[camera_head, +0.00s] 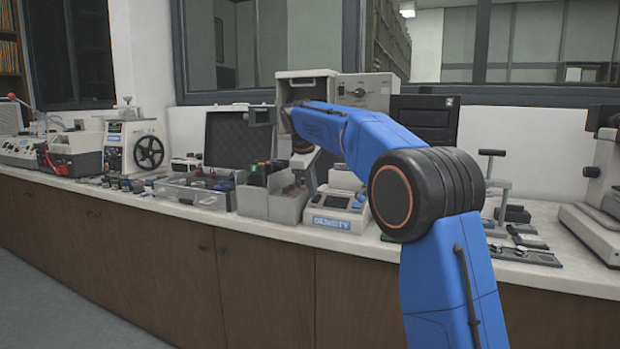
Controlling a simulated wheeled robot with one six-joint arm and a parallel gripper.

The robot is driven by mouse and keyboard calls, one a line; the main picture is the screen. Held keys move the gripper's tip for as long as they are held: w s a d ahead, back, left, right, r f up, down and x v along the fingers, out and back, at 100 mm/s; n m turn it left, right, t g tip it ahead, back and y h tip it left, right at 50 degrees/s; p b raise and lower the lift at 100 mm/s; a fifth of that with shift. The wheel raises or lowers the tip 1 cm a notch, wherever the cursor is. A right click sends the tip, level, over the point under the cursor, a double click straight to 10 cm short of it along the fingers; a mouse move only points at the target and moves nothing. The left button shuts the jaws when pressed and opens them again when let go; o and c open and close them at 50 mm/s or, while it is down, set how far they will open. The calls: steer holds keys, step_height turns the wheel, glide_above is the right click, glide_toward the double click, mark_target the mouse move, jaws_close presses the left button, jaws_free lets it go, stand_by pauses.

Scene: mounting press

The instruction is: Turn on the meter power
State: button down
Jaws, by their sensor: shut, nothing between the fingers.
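The meter (336,217) is a small white bench unit with a blue DENSITY label and a small display on its sloped front. It stands on the counter in the middle of the view. My blue arm reaches across from the right, and its wrist bends down just behind and left of the meter. My gripper (308,172) points down there, above the back left of the meter. It is small in the picture and its fingers are hard to make out. It is shut and empty. I cannot tell whether it touches the meter. No power switch can be made out.
A grey bin (272,207) with dark bottles stands close left of the meter. An open black foam-lined case (238,137) is behind it. A pale box with a knob (360,92) stands behind my arm. A stand with a handle (494,180) and a white instrument (597,215) are at right.

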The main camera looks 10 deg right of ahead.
steer(key=shift+x, duration=1.15)
steer(key=shift+f, duration=0.15)
steer(key=shift+r, duration=0.8)
steer(key=s+a+f+v, duration=0.1)
steer(key=s+v, duration=0.1)
steer(key=v, duration=1.1)
steer(key=shift+s+a, duration=0.35)
steer(key=shift+a, duration=0.1)
steer(key=shift+r, duration=0.1)
